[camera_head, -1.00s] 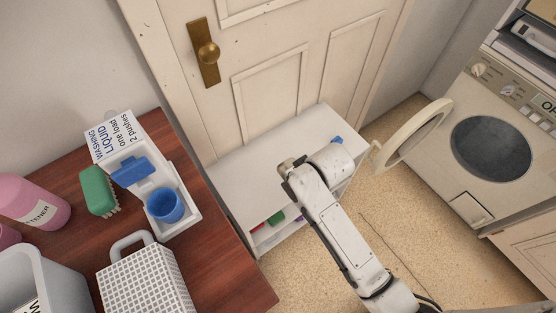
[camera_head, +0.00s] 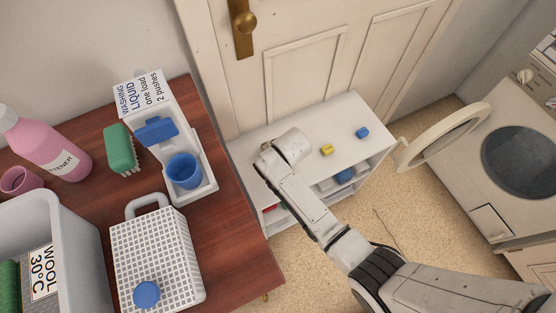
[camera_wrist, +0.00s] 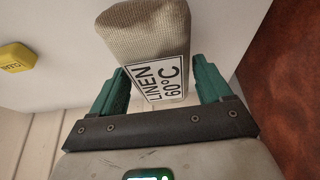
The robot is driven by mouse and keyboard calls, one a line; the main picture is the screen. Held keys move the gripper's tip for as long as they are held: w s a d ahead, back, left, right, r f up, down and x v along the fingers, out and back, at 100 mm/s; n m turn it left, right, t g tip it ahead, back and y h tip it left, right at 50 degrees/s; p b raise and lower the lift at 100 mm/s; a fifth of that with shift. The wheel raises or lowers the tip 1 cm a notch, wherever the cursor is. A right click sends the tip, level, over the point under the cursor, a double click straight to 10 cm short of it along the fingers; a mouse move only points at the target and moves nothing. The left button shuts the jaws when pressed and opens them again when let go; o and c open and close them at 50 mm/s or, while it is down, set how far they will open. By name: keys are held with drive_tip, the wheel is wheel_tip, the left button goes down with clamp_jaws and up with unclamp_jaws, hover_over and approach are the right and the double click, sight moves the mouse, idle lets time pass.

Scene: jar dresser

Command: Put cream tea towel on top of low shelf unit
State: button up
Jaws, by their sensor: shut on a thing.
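The cream tea towel (camera_wrist: 145,30) is a beige folded cloth with a "LINEN 60°C" label. In the wrist view it sits between the green fingers of my gripper (camera_wrist: 161,68), which is shut on it. The white low shelf unit (camera_head: 325,125) stands against the door in the head view. Its white top (camera_wrist: 65,75) lies below the towel in the wrist view. My arm's end is over the left part of this top. The fingers and towel are hidden behind my wrist in the head view. Whether the towel touches the top is unclear.
A yellow block (camera_head: 327,150) and a blue block (camera_head: 362,132) lie on the unit's top. The wooden counter (camera_head: 235,245) at left holds a white grid-patterned basket (camera_head: 155,255), bottles and a grey bin (camera_head: 85,245). A round open washer door (camera_head: 445,138) stands at right.

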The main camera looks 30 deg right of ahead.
drive_tip(key=shift+s+f, duration=0.1)
drive_tip(key=shift+f, duration=1.15)
drive_tip(key=shift+f, duration=0.1)
drive_tip(key=o, duration=1)
drive_tip(key=p+v, duration=0.2)
drive_tip(key=v, duration=1)
drive_tip(key=shift+d, duration=0.1)
drive_tip(key=shift+s, duration=0.1)
drive_tip(key=s+d+r+g, duration=0.1)
drive_tip(key=s+d+r, duration=0.1)
drive_tip(key=s, duration=0.6)
drive_tip(key=s+d+r+g, duration=0.1)
drive_tip(key=s+d+r, duration=0.1)
drive_tip(key=s, duration=0.6)
drive_tip(key=s+d+r+g, duration=0.1)
drive_tip(key=s+d, duration=0.3)
drive_tip(key=s, duration=0.4)
drive_tip(key=shift+s+r+g, duration=0.3)
drive_tip(key=shift+s+r, duration=0.05)
drive_tip(key=shift+r, duration=0.1)
